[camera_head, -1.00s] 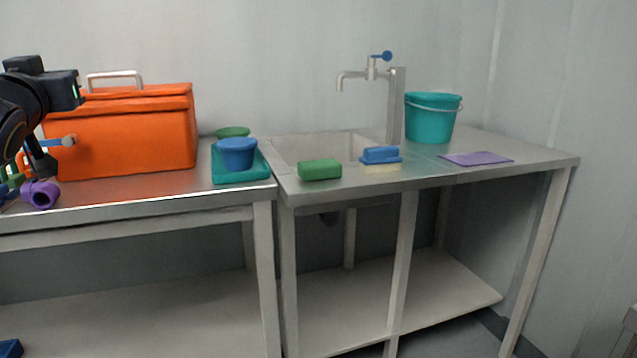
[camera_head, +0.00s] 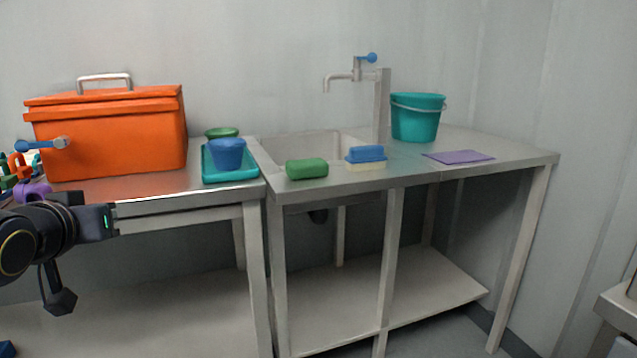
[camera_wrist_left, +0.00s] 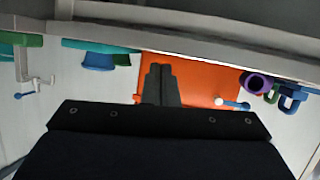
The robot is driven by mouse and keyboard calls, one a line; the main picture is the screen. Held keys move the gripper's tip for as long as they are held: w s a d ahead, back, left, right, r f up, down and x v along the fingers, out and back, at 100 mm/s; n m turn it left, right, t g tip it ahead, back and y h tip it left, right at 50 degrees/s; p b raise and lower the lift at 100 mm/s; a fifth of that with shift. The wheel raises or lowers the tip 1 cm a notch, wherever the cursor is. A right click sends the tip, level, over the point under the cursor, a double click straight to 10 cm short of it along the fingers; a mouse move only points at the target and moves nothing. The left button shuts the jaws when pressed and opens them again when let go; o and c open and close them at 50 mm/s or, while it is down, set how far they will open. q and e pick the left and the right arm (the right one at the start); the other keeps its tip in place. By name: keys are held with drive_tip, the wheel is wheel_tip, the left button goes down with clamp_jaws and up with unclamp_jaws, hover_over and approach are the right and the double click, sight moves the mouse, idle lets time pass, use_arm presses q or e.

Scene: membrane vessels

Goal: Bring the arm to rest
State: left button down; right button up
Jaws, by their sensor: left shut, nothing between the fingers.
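My left arm (camera_head: 60,232) comes in from the left in the head view, low in front of the left table's front edge. In the left wrist view, the two dark fingers of my left gripper (camera_wrist_left: 161,75) are together, with nothing between them. That view is upside down, with the orange box (camera_wrist_left: 205,82) behind the fingers. My gripper appears apart from the table and its objects. My right gripper is out of view.
The left table (camera_head: 180,206) holds an orange cooler box (camera_head: 110,135), a blue cup (camera_head: 228,153) on a teal tray (camera_head: 258,165), and a purple piece (camera_head: 33,190). The sink table (camera_head: 430,177) holds a green sponge (camera_head: 306,168), a blue brush (camera_head: 366,153) and a teal bucket (camera_head: 416,118).

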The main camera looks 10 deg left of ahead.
use_arm(q)
drive_tip(key=s+d+f+m+g+h, duration=0.1)
drive_tip(key=s+d+f+g+h, duration=0.15)
drive_tip(key=s+d+f, duration=0.5)
drive_tip(key=s+d+f+m+g+h, duration=0.1)
drive_tip(key=s+d+f+g+h, duration=0.25)
drive_tip(key=f, duration=0.65)
drive_tip(key=s+d+f+g+h, duration=0.1)
drive_tip(key=s+d+f+g, duration=0.1)
drive_tip(key=s+d+f, duration=0.55)
wheel_tip(320, 180, up, 36)
drive_tip(key=d+p, duration=0.1)
drive_tip(key=p, duration=3.7)
drive_tip(key=shift+w+f+m+p, duration=0.15)
drive_tip(key=shift+w+m+p, duration=0.15)
drive_tip(key=shift+w+p, duration=0.05)
